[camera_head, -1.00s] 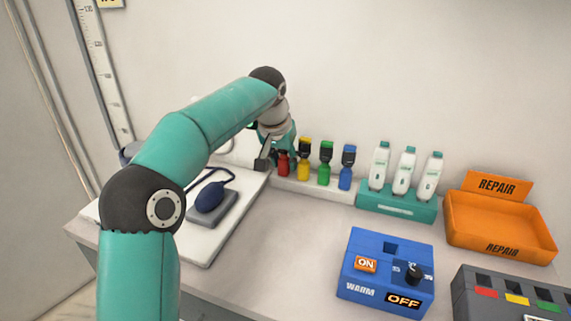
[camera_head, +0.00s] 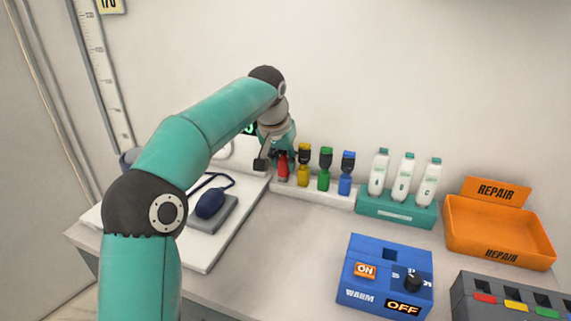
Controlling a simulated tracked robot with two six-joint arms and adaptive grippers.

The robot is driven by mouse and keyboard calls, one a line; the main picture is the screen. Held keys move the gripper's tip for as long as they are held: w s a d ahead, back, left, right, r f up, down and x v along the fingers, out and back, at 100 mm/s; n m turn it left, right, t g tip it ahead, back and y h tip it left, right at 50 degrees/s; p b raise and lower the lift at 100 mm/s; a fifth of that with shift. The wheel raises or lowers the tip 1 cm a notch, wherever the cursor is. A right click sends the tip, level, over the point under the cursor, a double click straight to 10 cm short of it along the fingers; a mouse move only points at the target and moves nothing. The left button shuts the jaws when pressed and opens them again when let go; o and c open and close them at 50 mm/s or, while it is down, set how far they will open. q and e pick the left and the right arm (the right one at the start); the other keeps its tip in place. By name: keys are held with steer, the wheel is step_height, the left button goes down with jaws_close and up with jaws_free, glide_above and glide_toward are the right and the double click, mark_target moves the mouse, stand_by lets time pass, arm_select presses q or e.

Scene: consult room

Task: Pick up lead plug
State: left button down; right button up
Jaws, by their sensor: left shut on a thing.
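A row of lead plugs stands in a white rack (camera_head: 318,194): a red plug (camera_head: 283,172) at the left end, then a yellow plug (camera_head: 303,166), a green plug (camera_head: 325,170) and a blue plug (camera_head: 346,174). My left gripper (camera_head: 274,160) is shut on the red plug at the left end of the rack. The arm and the gripper hide part of its upper end. The red plug looks upright and still at rack level; I cannot tell whether it is lifted. My right gripper is not in view.
A teal holder (camera_head: 396,208) with white bottles stands right of the rack. An orange REPAIR tray (camera_head: 500,232) is at the far right. A blue WARM box (camera_head: 385,275) and a grey box (camera_head: 500,300) stand in front. A dark blue bulb (camera_head: 210,203) lies at left.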

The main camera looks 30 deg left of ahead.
arm_select(q)
step_height(320, 180, up, 23)
steer(key=p, duration=1.6)
steer(key=shift+f, duration=0.15)
